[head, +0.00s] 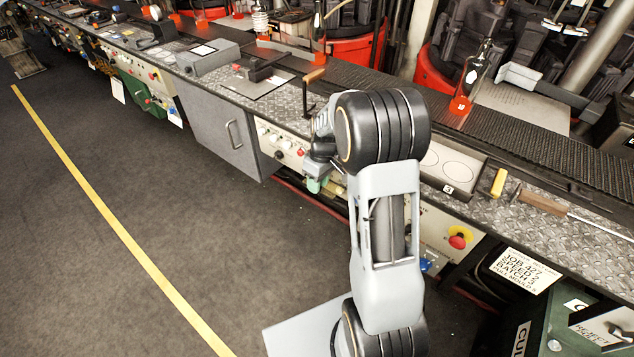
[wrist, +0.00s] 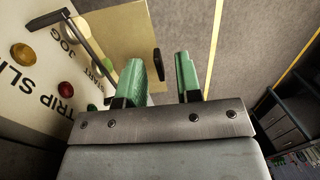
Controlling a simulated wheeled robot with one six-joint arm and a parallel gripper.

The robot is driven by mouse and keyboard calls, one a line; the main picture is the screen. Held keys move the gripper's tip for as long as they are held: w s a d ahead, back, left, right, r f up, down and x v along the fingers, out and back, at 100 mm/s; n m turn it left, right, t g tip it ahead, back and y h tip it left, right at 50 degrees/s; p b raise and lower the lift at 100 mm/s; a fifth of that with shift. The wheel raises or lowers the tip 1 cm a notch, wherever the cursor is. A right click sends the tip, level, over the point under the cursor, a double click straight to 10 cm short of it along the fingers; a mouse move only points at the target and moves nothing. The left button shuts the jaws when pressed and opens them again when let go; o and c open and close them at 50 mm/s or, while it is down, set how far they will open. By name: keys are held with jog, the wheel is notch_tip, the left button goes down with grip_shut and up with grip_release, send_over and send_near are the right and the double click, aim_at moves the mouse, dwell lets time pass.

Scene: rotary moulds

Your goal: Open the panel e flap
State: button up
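In the wrist view a tan flat plate (wrist: 112,32), likely the flap, stands out beside a cream control panel (wrist: 30,75). A black knob (wrist: 158,62) is at the plate's right edge. My gripper (wrist: 160,80) has two green fingers, spread apart with a clear gap. The knob shows in that gap near the fingertips; I cannot tell how deep it sits, and no grip on it shows.
The panel carries red, yellow and green buttons, with a dark bar handle (wrist: 78,48) beside them. In the head view a grey cabinet door (head: 215,125) with a handle is left of my arm. A yellow floor line (head: 110,215) crosses open dark floor.

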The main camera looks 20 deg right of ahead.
jog(key=shift+r, duration=0.1)
notch_tip(320, 180, up, 13)
jog(key=w+d+p, duration=0.1)
jog(key=d, duration=0.1)
jog(key=shift+r, duration=0.2)
jog(key=shift+w, duration=0.1)
jog(key=shift+c, duration=0.5)
